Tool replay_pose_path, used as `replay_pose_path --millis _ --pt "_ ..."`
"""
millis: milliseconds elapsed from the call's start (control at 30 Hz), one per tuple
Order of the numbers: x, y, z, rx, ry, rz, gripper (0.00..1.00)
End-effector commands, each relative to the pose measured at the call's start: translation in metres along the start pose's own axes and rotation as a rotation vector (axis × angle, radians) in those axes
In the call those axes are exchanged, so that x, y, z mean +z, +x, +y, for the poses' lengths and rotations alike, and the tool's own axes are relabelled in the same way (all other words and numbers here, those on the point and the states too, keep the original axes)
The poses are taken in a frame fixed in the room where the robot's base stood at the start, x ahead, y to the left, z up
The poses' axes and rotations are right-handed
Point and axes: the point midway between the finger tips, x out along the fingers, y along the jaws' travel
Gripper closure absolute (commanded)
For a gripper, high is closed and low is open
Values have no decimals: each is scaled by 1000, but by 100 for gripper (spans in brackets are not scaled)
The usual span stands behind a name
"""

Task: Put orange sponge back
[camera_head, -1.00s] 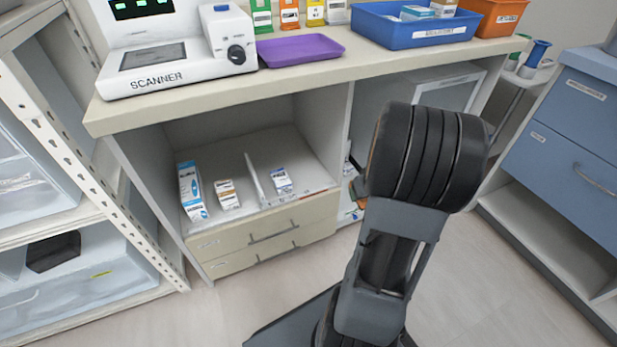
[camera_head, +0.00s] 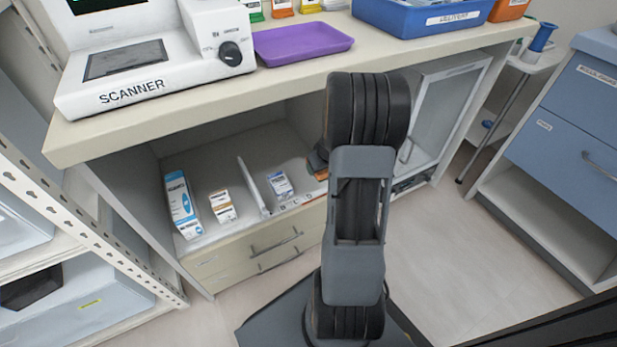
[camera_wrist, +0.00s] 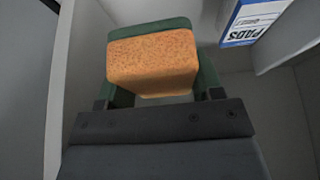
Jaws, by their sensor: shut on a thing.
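The orange sponge (camera_wrist: 153,62), with a dark green layer along its far side, is in my gripper (camera_wrist: 158,88) in the wrist view. The gripper is shut on it, with a finger at each side. In the head view my arm hides most of the gripper. A small orange patch (camera_head: 322,174) shows beside the arm at the right end of the open shelf; I cannot tell whether it is the sponge. In the wrist view, a grey wall stands left of the sponge and a white-and-blue box marked PADS (camera_wrist: 257,22) is at upper right.
The open shelf (camera_head: 205,180) holds several small boxes and an upright divider (camera_head: 252,187), above drawers (camera_head: 275,245). The countertop (camera_head: 180,113) above carries a scanner (camera_head: 150,60), a purple tray (camera_head: 302,43) and a blue bin (camera_head: 425,18). Floor is clear at right.

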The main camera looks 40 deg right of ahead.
Motion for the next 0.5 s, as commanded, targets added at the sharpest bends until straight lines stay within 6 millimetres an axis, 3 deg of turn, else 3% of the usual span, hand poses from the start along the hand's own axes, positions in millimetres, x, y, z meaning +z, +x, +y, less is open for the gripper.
replay_pose_path --millis 33,200,500 --pt "0 16 -3 -3 -1 -4 58" --pt "-8 44 -10 -2 -2 -2 58" --pt "-13 61 -14 -1 -3 -1 58"
